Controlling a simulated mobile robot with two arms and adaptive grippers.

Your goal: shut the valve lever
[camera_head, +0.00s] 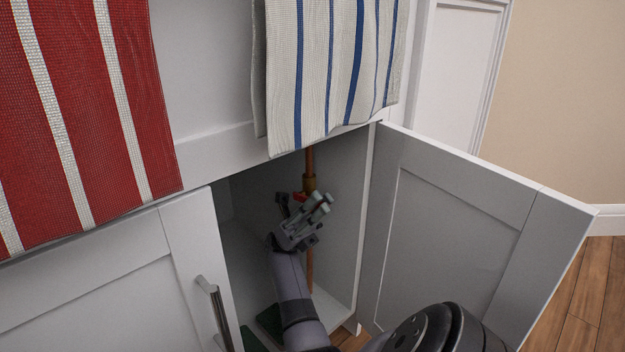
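A vertical copper pipe (309,160) runs down inside the open cabinet, with a brass valve body (309,183) on it. A small red piece, apparently the valve lever (299,196), shows at the valve's left side. My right gripper (312,210) is inside the cabinet, just below and in front of the valve. It hides part of the pipe and possibly part of the lever. Its fingers look close to the red piece, but I cannot tell whether they touch it or how far apart they are. My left gripper is out of view.
The right cabinet door (450,225) stands open. The left door (100,300) is shut, with a metal handle (214,312). A striped white-blue towel (330,70) hangs above the opening; a red towel (95,110) hangs left. Dark green items (268,322) lie on the cabinet floor.

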